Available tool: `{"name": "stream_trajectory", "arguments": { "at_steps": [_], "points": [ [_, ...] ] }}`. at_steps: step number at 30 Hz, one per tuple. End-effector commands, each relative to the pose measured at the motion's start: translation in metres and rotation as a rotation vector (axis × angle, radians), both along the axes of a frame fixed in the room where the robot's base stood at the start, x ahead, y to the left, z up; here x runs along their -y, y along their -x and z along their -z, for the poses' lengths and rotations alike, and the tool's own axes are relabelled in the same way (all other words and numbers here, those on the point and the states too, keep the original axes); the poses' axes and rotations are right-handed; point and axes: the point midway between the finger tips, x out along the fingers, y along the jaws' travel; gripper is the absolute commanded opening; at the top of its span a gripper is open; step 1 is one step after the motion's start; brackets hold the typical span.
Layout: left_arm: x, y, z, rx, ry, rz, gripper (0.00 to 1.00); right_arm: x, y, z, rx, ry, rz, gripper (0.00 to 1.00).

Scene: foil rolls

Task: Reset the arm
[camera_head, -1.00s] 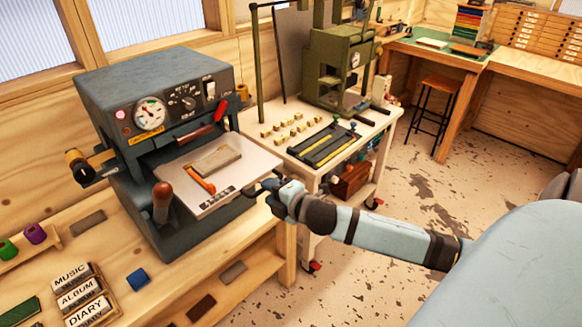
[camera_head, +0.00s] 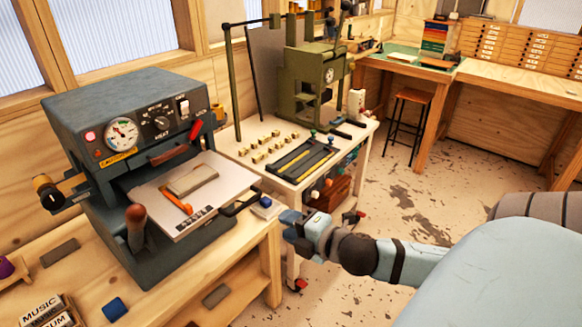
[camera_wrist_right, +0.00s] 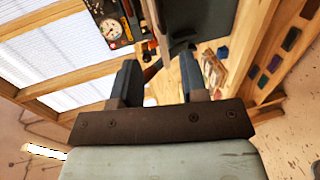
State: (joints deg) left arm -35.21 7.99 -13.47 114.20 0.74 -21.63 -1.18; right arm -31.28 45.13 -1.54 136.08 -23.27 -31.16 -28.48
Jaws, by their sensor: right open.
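My right gripper (camera_head: 287,226) is open and empty at the front right of the foil press, apart from the press tray's black handle (camera_head: 243,203). Its arm comes in from the right side of the head view. In the right wrist view the two blue-grey fingers (camera_wrist_right: 157,80) stand wide apart with nothing held between them. The dark grey press (camera_head: 140,130) stands on the wooden bench, with a light tray (camera_head: 215,192) out in front. A grey-brown block (camera_head: 192,179) and an orange strip (camera_head: 175,201) lie on the tray. My left gripper is not in view.
A cart (camera_head: 352,130) with a green press (camera_head: 312,85) and small brass blocks (camera_head: 262,146) stands behind my gripper. The wooden bench (camera_head: 165,290) is at lower left. A stool (camera_head: 408,115) stands farther back. The floor (camera_head: 400,195) to the right is open.

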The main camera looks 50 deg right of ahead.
Motion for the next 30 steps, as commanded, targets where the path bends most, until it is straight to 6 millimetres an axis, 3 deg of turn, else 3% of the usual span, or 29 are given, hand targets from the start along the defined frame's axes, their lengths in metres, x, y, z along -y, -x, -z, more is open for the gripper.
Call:
{"name": "stream_trajectory", "arguments": {
  "at_steps": [17,20,23,26,30],
  "points": [
    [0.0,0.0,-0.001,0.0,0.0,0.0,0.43,0.0,0.001,0.004,-0.012,-0.022,0.007,0.4],
    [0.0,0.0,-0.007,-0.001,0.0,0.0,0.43,-0.004,0.005,0.024,-0.062,-0.128,0.039,0.4],
    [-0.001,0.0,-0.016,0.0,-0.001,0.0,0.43,-0.016,0.016,0.063,-0.158,-0.335,0.102,0.4],
    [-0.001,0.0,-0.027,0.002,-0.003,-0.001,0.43,-0.042,0.034,0.109,-0.27,-0.605,0.185,0.4],
    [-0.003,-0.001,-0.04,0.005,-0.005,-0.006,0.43,-0.094,0.06,0.16,-0.404,-0.965,0.303,0.4]
  ]
}}
